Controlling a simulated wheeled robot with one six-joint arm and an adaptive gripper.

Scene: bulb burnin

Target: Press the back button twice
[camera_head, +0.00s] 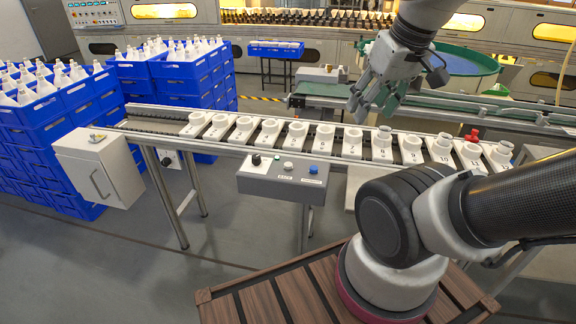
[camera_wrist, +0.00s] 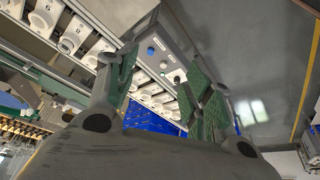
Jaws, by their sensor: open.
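A grey control box (camera_head: 270,185) hangs on the front of the conveyor rail in the head view. Its top carries a black knob (camera_head: 256,160), a white button (camera_head: 288,166) and a blue button (camera_head: 313,170). Its small labels are too blurred to tell which button is back. My gripper (camera_head: 368,106) is open and empty, up and to the right of the box, above the conveyor and apart from the buttons. In the wrist view, the blue button (camera_wrist: 150,51), white button (camera_wrist: 163,65) and black knob (camera_wrist: 177,79) show between the spread fingers of my gripper (camera_wrist: 162,72).
A row of numbered white sockets (camera_head: 325,136) lines the conveyor behind the box, with a red piece (camera_head: 472,135) near its right end. A white cabinet (camera_head: 98,168) hangs at the left. Blue crates of white bottles (camera_head: 190,72) stand behind. The floor before the box is clear.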

